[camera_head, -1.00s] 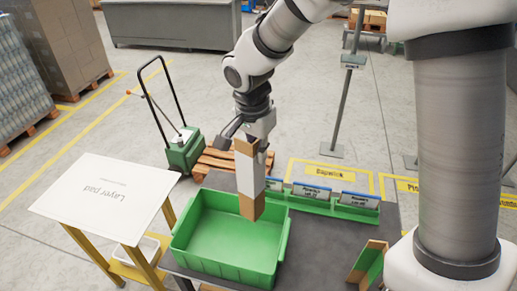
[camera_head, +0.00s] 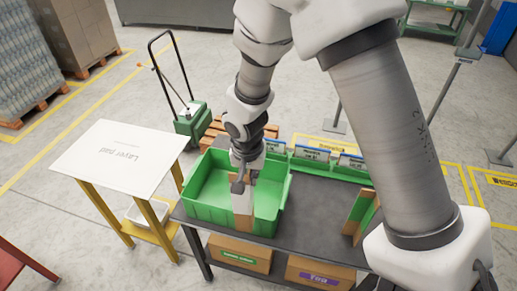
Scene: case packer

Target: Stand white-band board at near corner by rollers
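The white-band board (camera_head: 242,207), a brown board with a pale middle band, stands roughly upright at the near right part of the green bin (camera_head: 206,212). My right gripper (camera_head: 245,183) is above it, around its upper part, and appears shut on it. The gripper hides part of the board's top. I cannot tell whether the board's lower end touches the bin floor or wall. My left gripper is not in view. I cannot make out any rollers.
The bin stands on a dark table (camera_head: 310,222). A board with a green band (camera_head: 361,208) stands at the table's right. Labelled green holders (camera_head: 312,155) line the back. A layer-pad stand (camera_head: 120,150) is at left. Boxes (camera_head: 240,254) sit below.

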